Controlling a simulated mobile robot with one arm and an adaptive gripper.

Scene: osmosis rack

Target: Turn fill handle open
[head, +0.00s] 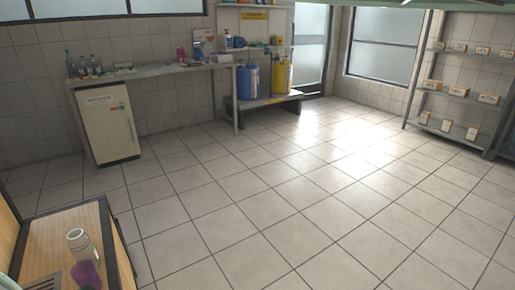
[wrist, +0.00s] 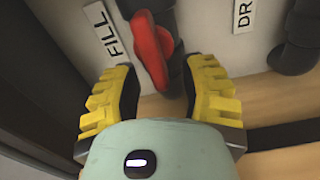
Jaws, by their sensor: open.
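The fill handle (wrist: 150,52) is a red lever, seen in the wrist view at the top centre, beside a white label reading FILL (wrist: 107,33). It sits on a dark grey pipe or valve body (wrist: 175,75). My gripper (wrist: 163,85) has yellow ribbed fingers, spread open. My gripper is not in the head view, and neither is the fill handle.
A second label, partly cut off and reading DR (wrist: 243,15), is at the upper right, with a dark fitting (wrist: 290,58) beside it. In the head view, a wooden-sided bench (head: 40,245) holds a bottle (head: 78,240). The tiled floor (head: 260,190) is clear.

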